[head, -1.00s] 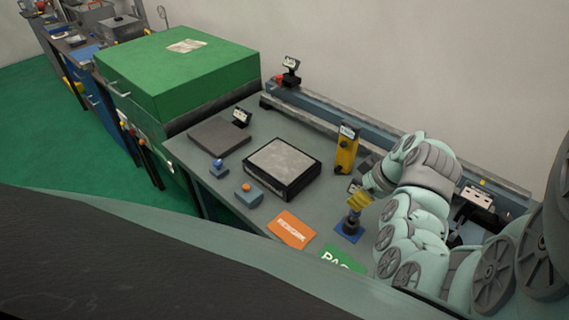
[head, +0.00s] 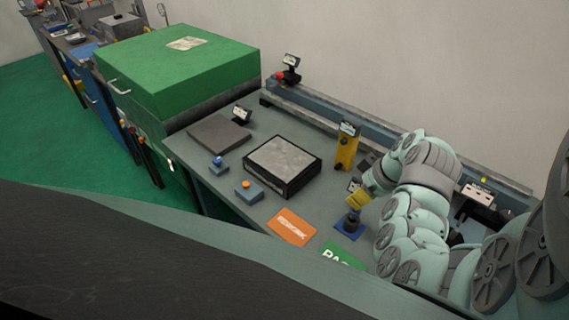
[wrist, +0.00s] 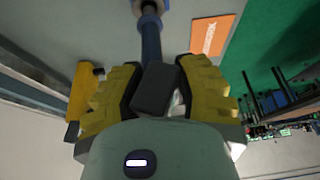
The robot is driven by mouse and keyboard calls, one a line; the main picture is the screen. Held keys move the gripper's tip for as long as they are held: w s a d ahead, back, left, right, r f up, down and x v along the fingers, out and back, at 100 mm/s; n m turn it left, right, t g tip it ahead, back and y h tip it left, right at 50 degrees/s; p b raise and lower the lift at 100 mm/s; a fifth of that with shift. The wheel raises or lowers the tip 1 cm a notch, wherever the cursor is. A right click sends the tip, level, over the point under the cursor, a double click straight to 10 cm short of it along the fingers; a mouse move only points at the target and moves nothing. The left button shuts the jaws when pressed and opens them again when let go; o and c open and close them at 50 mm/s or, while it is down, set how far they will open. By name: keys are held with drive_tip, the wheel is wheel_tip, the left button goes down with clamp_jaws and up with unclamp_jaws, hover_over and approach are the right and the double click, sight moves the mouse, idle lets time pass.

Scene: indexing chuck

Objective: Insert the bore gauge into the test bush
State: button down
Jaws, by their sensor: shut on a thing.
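My gripper (wrist: 158,92) is shut on the bore gauge, which has a dark block-like body (wrist: 155,90) between the yellow fingers and a dark blue stem (wrist: 150,42) pointing away. The gripper (head: 357,197) also shows in the head view, just above the test bush. The test bush (head: 352,220) is a dark blue cylinder on a blue square base (head: 348,231). In the wrist view the stem lines up with a blue-grey ring (wrist: 149,8) at the top edge. I cannot tell whether the gauge's tip is inside the bush. My fingers hide part of the gauge.
An orange card (head: 292,227) and a green card (head: 341,258) lie beside the bush. A yellow stand (head: 346,148) is behind my gripper. A black-sided plate (head: 282,167), a grey slab (head: 218,136) and two small button boxes are to the left. A blue rail runs along the back.

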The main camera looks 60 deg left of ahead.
sight(356, 212)
drive_tip(key=shift+f+b, duration=1.4)
drive_tip(key=shift+f, duration=0.2)
idle(1.2)
idle(1.0)
drive_tip(key=c, duration=0.6)
unclamp_jaws()
drive_tip(key=shift+v, duration=2.55)
drive_tip(key=w+d, duration=0.1)
drive_tip(key=d, duration=0.2)
drive_tip(key=w+d, duration=0.1)
drive_tip(key=d, duration=0.3)
drive_tip(key=w+d, duration=0.1)
drive_tip(key=d, duration=0.3)
drive_tip(key=shift+w+d, duration=0.25)
drive_tip(key=shift+w, duration=0.05)
